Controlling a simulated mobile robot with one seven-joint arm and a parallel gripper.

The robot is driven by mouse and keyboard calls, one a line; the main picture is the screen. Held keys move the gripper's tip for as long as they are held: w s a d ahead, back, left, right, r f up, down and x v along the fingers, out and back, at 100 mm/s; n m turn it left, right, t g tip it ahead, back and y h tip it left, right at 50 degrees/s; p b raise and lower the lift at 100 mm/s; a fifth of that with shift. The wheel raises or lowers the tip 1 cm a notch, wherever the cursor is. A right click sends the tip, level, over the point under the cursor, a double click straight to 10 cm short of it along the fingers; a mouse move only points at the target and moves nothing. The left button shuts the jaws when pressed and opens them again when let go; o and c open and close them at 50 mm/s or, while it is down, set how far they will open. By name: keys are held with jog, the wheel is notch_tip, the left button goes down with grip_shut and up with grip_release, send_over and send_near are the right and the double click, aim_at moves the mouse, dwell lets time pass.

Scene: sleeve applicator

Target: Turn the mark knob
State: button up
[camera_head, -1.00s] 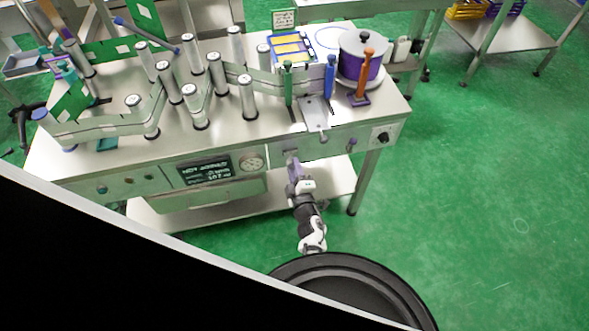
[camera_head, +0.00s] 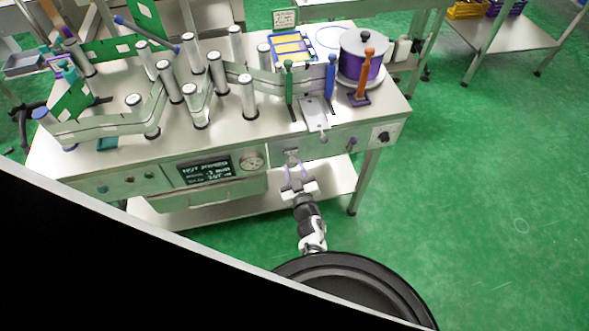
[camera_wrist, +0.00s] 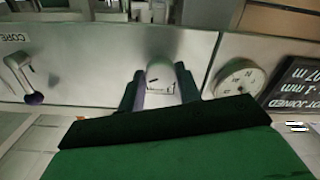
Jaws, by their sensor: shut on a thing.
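The mark knob (camera_wrist: 161,78) is a pale grey, rounded knob on the front panel of the steel machine, with a small dark marking on its face. In the wrist view it sits between the two purple-grey fingers of my gripper (camera_wrist: 160,88), which is shut on it. In the head view my gripper (camera_head: 292,166) reaches up to the front panel (camera_head: 319,144), left of the purple-tipped lever. The knob is mostly hidden there by the fingers.
A round dial (camera_head: 251,162) and a dark display (camera_head: 206,169) are left of my gripper. A purple-tipped lever (camera_wrist: 29,82) and a black knob (camera_head: 383,136) are to its right in the head view. Green floor is clear at right.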

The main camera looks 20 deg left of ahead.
jog(key=m, duration=0.5)
jog(key=shift+m, duration=0.3)
dwell(0.4)
jog(key=o, duration=1)
jog(key=shift+s, duration=0.1)
